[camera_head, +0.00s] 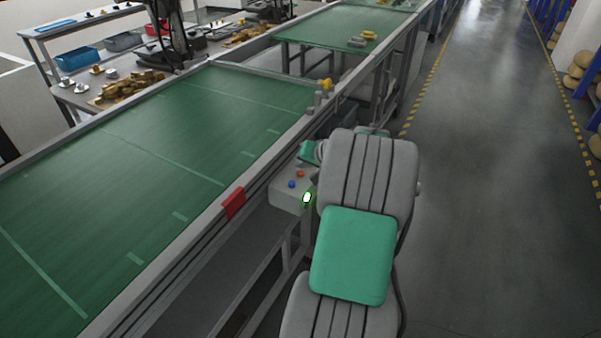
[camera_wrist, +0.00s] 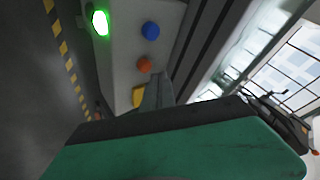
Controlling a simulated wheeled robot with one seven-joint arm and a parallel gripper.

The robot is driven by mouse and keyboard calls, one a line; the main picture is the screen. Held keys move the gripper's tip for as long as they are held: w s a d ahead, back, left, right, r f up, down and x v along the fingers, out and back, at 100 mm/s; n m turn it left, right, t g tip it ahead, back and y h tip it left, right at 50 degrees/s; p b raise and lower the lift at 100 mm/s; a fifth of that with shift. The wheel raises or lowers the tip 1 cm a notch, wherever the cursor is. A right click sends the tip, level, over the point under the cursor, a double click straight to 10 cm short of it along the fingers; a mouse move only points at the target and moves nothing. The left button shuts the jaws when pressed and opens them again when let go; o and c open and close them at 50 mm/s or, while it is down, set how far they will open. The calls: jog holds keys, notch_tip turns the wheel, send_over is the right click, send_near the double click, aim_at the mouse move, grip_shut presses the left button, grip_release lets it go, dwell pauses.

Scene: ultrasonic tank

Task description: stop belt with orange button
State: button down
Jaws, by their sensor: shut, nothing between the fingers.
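The orange button (camera_head: 300,173) is on a light grey control box (camera_head: 283,200) at the side of the green belt (camera_head: 150,150). In the wrist view the orange button (camera_wrist: 144,64) lies just beyond the tip of my gripper (camera_wrist: 158,82), which looks shut and empty. I cannot tell whether they touch. A blue button (camera_wrist: 151,30) and a lit green lamp (camera_wrist: 100,22) are on the same face. A yellow part (camera_wrist: 138,97) is partly hidden by my gripper. In the head view my arm hides most of my gripper.
A red block (camera_head: 234,203) is on the belt's side rail, left of the box. A yellow-topped fitting (camera_head: 326,84) stands further along the rail. A table (camera_head: 85,100) with brown parts and blue bins is behind the belt. The grey floor (camera_head: 490,150) at right is clear.

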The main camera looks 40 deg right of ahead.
aim_at(303, 174)
jog(key=shift+f, duration=0.1)
jog(key=shift+f+b, duration=0.3)
jog(key=shift+b, duration=0.05)
jog(key=shift+f+b, duration=0.35)
jog(key=shift+f, duration=0.15)
dwell(0.6)
jog(key=shift+r+p, duration=0.55)
jog(key=shift+r, duration=0.3)
jog(key=shift+r, duration=0.1)
jog(key=shift+r+p, duration=1.65)
jog(key=shift+r, duration=0.85)
